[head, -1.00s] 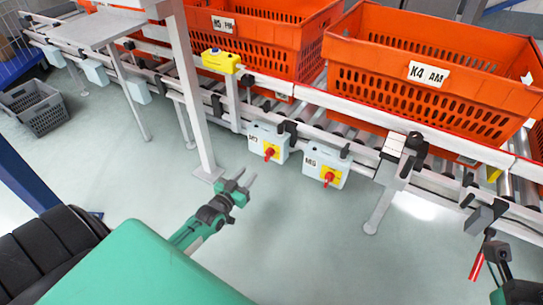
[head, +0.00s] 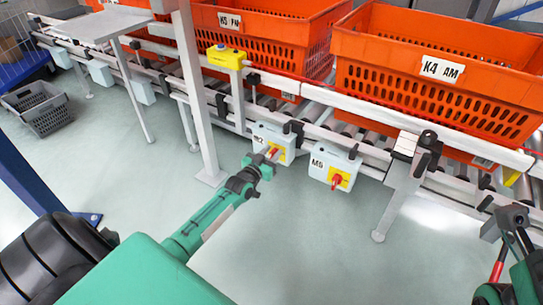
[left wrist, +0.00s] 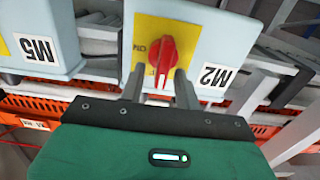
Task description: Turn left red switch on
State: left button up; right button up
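The left red switch (head: 273,152) is on a yellow plate on the left pale box (head: 262,133), under the conveyor rail. In the left wrist view the red switch (left wrist: 160,55) sits on its yellow plate, upside down, beside the M2 label. My left gripper (head: 268,156) is at this switch. In the left wrist view its two fingers (left wrist: 160,82) stand apart, one on each side of the switch handle, with gaps showing. A second red switch (head: 338,182) is on the right box, marked M5. My right gripper (head: 512,225) is at the right edge; its fingers are unclear.
The M5 box (left wrist: 38,45) is close beside the left gripper. A grey post (head: 197,100) stands left of the arm. Orange totes (head: 430,100) rest on the conveyor above. A yellow button box (head: 226,57) is on the rail. The floor in front is clear.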

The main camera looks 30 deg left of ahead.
pick_arm(q)
jog(key=shift+w, duration=0.1)
grip_shut()
dwell(0.3)
